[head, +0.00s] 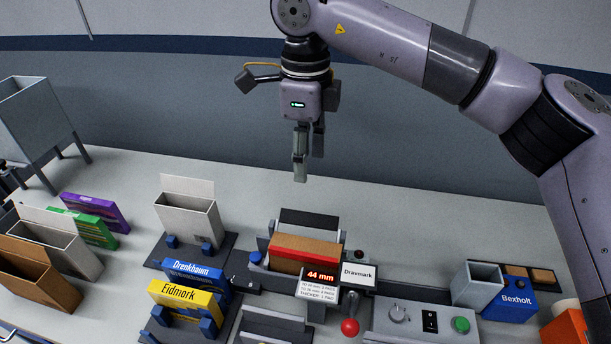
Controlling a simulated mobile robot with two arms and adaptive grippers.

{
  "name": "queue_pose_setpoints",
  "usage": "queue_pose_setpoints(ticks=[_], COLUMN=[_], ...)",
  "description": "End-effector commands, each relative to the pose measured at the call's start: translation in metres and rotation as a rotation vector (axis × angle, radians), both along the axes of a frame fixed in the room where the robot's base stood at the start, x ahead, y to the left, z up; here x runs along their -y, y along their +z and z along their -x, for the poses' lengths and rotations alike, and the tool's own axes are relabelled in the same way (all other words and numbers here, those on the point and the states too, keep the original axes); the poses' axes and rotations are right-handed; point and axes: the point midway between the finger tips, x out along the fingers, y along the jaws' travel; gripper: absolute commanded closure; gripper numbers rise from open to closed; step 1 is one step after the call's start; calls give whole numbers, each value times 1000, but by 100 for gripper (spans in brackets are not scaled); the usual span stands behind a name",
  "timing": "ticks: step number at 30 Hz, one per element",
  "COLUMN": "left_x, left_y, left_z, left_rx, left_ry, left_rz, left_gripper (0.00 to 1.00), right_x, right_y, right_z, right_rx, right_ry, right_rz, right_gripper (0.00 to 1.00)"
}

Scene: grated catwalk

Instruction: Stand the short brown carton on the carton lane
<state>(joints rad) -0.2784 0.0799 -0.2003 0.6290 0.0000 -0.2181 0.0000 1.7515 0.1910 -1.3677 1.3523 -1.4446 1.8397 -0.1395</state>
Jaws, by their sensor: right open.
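A brown carton (28,277) with an open top and raised flap stands at the far left, partly cut off by the picture's edge. It is beside a pale grey carton (62,246). I cannot tell for sure which surface is the carton lane. My right gripper (308,166) hangs fingers down above the back of the bench, open and empty. It is behind and above the gauge and well to the right of the brown carton. My left gripper cannot be made out.
A white carton (188,222) stands between blue clamps. Blue Drenkbaum (192,270) and yellow Eidmark (185,300) boxes stand before it. A red-brown block (304,254) sits in the gauge reading 44 mm. A grey hopper (35,110) rises at back left. Bench behind the gauge is clear.

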Motion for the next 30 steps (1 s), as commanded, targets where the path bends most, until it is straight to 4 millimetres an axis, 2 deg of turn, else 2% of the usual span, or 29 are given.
queue_pose_setpoints(ticks=[1, 9, 14, 19, 22, 30], left_x=[0, -2, -2, -1, 0, 0], left_y=[-14, -51, -67, -65, -60, -45], left_z=[5, 37, 37, 25, 17, 17], left_rx=[-7, -52, -53, -35, -22, -22], left_ry=[0, 0, 0, 0, 0, 1], left_rz=[-1, -4, -4, -3, -1, -1], left_gripper=[100, 100, 100, 100, 100, 100], right_x=[0, 0, 0, 0, 0, 0], right_y=[-14, -48, -64, -72, -82, -133], right_z=[0, 1, 1, 1, 1, 2], right_rx=[0, 0, 0, -2, -3, -5], right_ry=[1, 1, 1, 1, 2, 1], right_rz=[0, -1, -1, 0, -1, 0], right_gripper=[53, 53, 53, 53, 53, 53])
